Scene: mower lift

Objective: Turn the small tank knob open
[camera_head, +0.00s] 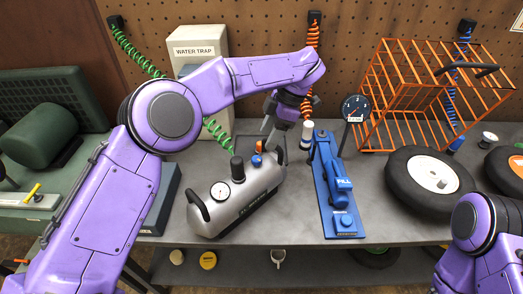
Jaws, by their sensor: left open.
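A silver tank (238,198) lies on the grey workbench, with a dark carry handle at its left end and a round white gauge (221,191) on its side. On its top are a black cap-like knob (237,168) and a small orange knob (258,147) with a blue part below it. My left arm reaches over the bench from the left. My left gripper (276,134) points down, open, just right of and above the small orange knob; I cannot tell whether it touches anything. My right arm shows at the lower right, its gripper out of frame.
A blue floor pump (340,190) with a dark gauge (355,108) stands right of the tank. Further right are an orange wire cage (400,100) and a black wheel (430,180). A white water trap box (200,45) and coiled hoses are behind. The bench front is clear.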

